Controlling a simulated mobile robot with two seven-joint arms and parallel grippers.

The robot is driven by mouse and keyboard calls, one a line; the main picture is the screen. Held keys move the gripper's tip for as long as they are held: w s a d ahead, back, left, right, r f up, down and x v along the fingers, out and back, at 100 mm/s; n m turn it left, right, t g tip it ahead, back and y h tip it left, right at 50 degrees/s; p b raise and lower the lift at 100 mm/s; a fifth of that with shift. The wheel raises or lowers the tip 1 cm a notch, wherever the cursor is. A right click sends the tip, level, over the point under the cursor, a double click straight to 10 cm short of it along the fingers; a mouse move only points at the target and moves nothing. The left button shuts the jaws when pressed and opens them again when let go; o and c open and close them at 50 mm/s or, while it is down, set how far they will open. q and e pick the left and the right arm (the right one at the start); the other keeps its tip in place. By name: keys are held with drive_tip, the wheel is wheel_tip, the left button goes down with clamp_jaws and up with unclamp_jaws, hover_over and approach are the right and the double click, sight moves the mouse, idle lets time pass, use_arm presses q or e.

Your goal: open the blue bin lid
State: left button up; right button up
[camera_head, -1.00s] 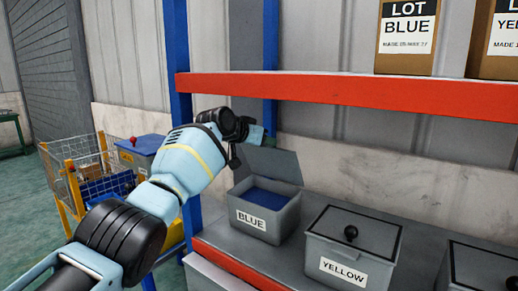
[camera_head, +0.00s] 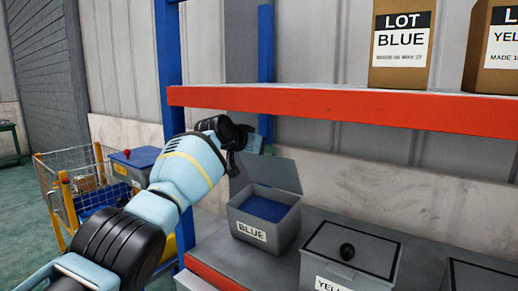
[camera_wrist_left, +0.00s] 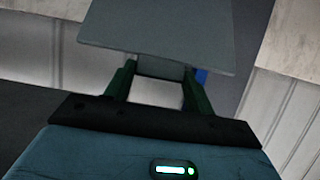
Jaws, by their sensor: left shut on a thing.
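The grey blue-labelled bin (camera_head: 258,236) stands on the lower shelf in the head view, with blue contents showing inside. Its grey lid (camera_head: 270,172) is raised and tilted back at the rear edge of the bin. My left arm comes in from the left, and the left gripper is behind the lid, partly hidden by it. In the left wrist view, the left gripper (camera_wrist_left: 158,82) is shut on a grey part of the lid (camera_wrist_left: 158,28), between its two dark fingers. My right gripper is not in view.
A grey yellow-labelled bin (camera_head: 350,262) with a closed lid and black knob stands to the right, with another bin beyond. The red shelf beam (camera_head: 340,110) runs above, carrying cardboard boxes (camera_head: 402,45). A wire cart (camera_head: 75,190) stands at left.

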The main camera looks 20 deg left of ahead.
use_arm(q)
drive_tip(key=shift+r, duration=0.1)
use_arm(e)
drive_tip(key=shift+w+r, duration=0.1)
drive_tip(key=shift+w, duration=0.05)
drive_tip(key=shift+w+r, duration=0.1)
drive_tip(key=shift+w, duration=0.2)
use_arm(q)
drive_tip(key=o, duration=1.4)
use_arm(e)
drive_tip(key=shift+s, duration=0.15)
use_arm(q)
drive_tip(key=p+v, duration=0.3)
drive_tip(key=v, duration=0.4)
drive_tip(key=shift+s, duration=0.4)
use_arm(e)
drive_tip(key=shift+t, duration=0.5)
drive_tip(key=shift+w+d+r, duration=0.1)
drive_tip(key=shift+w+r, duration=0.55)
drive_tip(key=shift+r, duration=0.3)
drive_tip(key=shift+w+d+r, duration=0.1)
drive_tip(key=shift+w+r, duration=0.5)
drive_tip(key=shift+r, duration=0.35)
